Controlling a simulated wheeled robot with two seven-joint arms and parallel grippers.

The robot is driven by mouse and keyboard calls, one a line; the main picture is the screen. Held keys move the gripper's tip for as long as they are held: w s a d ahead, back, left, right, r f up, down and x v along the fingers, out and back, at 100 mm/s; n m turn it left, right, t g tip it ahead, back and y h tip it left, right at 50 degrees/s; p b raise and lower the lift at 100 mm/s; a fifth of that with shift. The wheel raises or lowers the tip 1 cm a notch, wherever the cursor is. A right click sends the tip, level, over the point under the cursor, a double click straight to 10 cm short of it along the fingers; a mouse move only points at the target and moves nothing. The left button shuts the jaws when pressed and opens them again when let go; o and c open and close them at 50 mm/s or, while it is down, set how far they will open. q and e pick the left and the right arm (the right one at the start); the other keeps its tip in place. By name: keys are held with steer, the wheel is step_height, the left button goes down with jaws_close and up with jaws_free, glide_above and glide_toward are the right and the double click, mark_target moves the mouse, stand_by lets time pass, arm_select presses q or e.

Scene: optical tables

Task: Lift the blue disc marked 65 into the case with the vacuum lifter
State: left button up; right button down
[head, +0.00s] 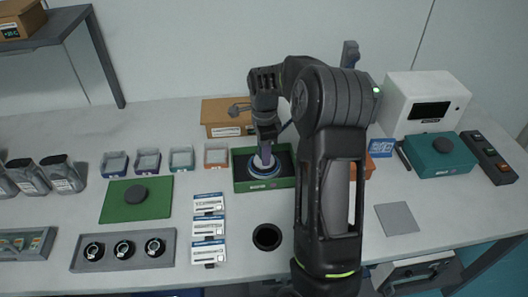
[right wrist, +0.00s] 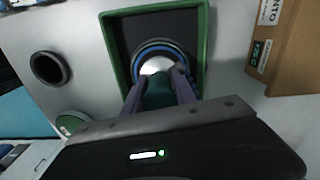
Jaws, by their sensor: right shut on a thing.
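The case (head: 284,184) is a green box with a dark inside, right of the middle-left of the bench; it also shows in the right wrist view (right wrist: 112,75). A round disc with a blue rim (head: 253,172) is inside the case outline, under my right gripper (head: 264,152). In the right wrist view the disc (right wrist: 140,52) has a pale shiny centre; no number is readable. My right gripper (right wrist: 160,85) is shut on a teal handle (right wrist: 158,93), apparently the vacuum lifter, above the disc centre. I cannot tell whether the disc rests on the case floor. My left gripper is not in view.
A cardboard box (head: 222,118) stands behind the case. A black round holder (head: 267,237) is in front. White label cards (head: 208,228) lie front left. A green mat (head: 120,211) holds a dark disc. A teal box (head: 440,160) and white instrument (head: 425,100) stand right.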

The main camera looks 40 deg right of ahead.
steer(key=shift+f, duration=0.2)
steer(key=c, duration=0.9)
jaws_free()
steer(key=shift+r, duration=0.4)
step_height(320, 180, up, 7)
steer(key=shift+r+b, duration=0.1)
steer(key=shift+b, duration=0.65)
